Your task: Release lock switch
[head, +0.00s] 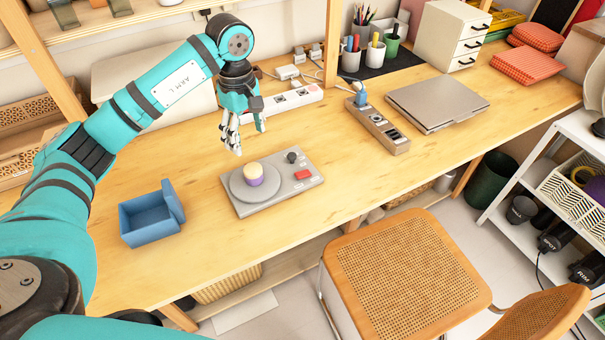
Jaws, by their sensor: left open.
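A grey flat device (264,207) lies on the wooden table, with a round turntable plate (238,191) on its left part. A small cream and purple round object (254,174) sits on the plate. A black knob (291,157) and a red switch (302,175) are on the device's right part. I cannot tell the switch's setting. My left gripper (248,140) is open and empty, fingers pointing down, above the table just behind the device and apart from it. My right gripper is not in view.
A blue open box (150,219) stands left of the device. A power strip (292,103) lies behind, and another wooden-sided strip (376,126) and a closed laptop (437,103) lie to the right. A cane chair (405,270) stands at the front edge.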

